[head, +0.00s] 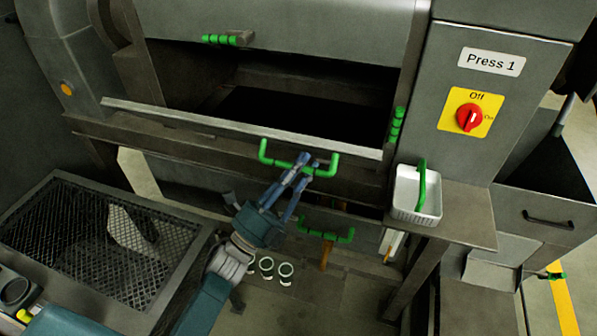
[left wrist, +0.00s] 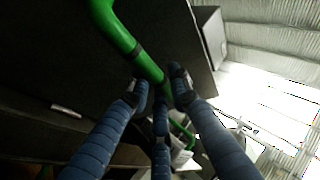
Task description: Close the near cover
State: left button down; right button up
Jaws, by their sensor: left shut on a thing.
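The near cover (head: 240,128) is a grey panel on the front of the press, seen nearly edge-on below a dark opening. It stands open, tilted outward. A green handle (head: 270,158) is fixed to its front. My left gripper (head: 305,165) is shut on the right part of this handle. In the left wrist view, the blue fingers (left wrist: 160,88) close around the green bar (left wrist: 125,40), with the dark panel behind it. My right gripper is in neither view.
A white basket (head: 418,195) with a green handle stands on a ledge at the right. A mesh-topped bin (head: 85,245) is at the lower left. Another green handle (head: 325,236) sits below the cover. A red switch (head: 469,118) is on the "Press 1" panel.

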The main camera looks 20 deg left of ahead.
pick_arm(q)
jog(key=w+r, duration=0.5)
jog(key=w, duration=0.3)
jog(key=w+r+n+y, duration=0.1)
jog(key=w+r, duration=0.3)
jog(key=w, duration=0.4)
jog(key=shift+d+r+g, duration=0.2)
jog(key=shift+r+g, duration=0.2)
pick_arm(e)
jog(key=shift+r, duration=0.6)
pick_arm(q)
jog(key=shift+w, duration=0.1)
jog(key=c, duration=1.6)
grip_release()
jog(key=shift+f, duration=0.1)
jog(key=shift+f, duration=0.1)
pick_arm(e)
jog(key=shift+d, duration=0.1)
pick_arm(q)
jog(key=v, duration=1.2)
jog(key=shift+d, duration=0.1)
